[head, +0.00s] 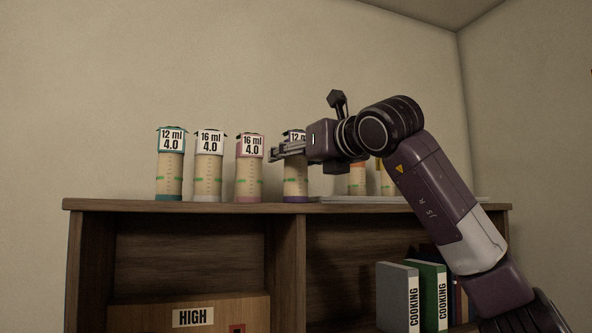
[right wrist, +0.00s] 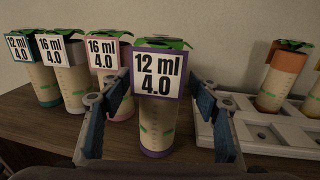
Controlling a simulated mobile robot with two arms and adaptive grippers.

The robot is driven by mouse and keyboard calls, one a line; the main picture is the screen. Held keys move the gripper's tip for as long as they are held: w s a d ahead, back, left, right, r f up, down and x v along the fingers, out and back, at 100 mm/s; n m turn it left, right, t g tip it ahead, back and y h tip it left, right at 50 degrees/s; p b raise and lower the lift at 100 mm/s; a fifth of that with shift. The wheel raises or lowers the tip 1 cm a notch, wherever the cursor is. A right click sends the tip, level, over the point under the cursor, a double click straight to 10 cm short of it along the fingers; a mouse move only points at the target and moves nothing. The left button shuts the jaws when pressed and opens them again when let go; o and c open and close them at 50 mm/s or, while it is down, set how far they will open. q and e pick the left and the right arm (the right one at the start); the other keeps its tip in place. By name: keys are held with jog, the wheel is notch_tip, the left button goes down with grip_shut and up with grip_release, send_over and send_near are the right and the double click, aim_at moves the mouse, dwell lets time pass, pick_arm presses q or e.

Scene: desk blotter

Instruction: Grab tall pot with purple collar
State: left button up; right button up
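The tall pot with the purple collar (head: 296,186) stands upright on the shelf top, its label partly hidden by my right gripper (head: 280,151) in the head view. In the right wrist view this pot (right wrist: 157,125) is in the middle, with a "12 ml 4.0" label, a purple base band and a green top. The fingers of my right gripper (right wrist: 162,100) are open, one on each side of the pot, with gaps visible between them and it. My left gripper is not in view.
Pots with teal (head: 169,175), white (head: 208,176) and pink (head: 249,178) collars stand in a row to the left. A pale rack (right wrist: 275,137) with an orange-collared pot (right wrist: 279,82) and another pot is to the right. Books and a box sit below.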

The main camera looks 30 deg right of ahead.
jog(key=c, duration=0.8)
jog(key=shift+c, duration=1.1)
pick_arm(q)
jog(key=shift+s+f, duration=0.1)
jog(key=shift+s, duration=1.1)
pick_arm(e)
jog(key=shift+c, duration=1)
